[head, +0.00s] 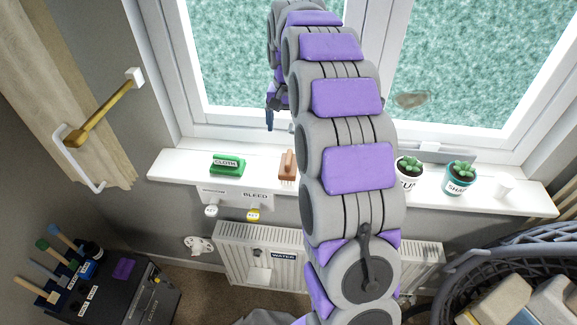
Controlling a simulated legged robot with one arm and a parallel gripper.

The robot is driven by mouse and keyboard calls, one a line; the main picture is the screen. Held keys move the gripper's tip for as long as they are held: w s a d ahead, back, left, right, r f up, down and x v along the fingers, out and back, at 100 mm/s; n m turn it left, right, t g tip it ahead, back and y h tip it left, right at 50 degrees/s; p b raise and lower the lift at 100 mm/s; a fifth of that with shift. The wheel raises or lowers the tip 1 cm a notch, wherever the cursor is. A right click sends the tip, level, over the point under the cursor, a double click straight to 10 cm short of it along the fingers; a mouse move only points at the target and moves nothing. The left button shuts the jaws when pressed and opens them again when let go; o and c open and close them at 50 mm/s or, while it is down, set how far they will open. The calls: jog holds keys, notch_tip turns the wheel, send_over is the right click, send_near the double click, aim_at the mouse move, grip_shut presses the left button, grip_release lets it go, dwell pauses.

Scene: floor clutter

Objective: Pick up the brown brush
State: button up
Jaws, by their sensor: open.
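The brown brush (287,165) lies on the white windowsill (170,172), in the left-centre of the head view. It has a reddish-brown body with a pale lower edge. My arm passes just right of it and may hide part of its right side. My gripper (274,114) is open and points downward in front of the window glass, above the brush in the picture and apart from it. The gripper is small and partly covered by my arm.
A green block marked "CLOTH" (228,164) sits left of the brush on the sill. A radiator (235,255) is below. The window frame rises behind the sill.

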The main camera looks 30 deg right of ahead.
aim_at(289, 156)
notch_tip(289, 156, down, 9)
jog(key=shift+f, duration=0.15)
jog(key=shift+w+d+f+p, duration=0.15)
jog(key=shift+f+p, duration=0.05)
jog(key=shift+f, duration=1.3)
jog(key=shift+w+d+f+p, duration=0.15)
jog(key=shift+f+p, duration=0.05)
jog(key=shift+f, duration=1.3)
jog(key=shift+c, duration=0.4)
jog(key=c, duration=1.2)
jog(key=shift+r, duration=0.1)
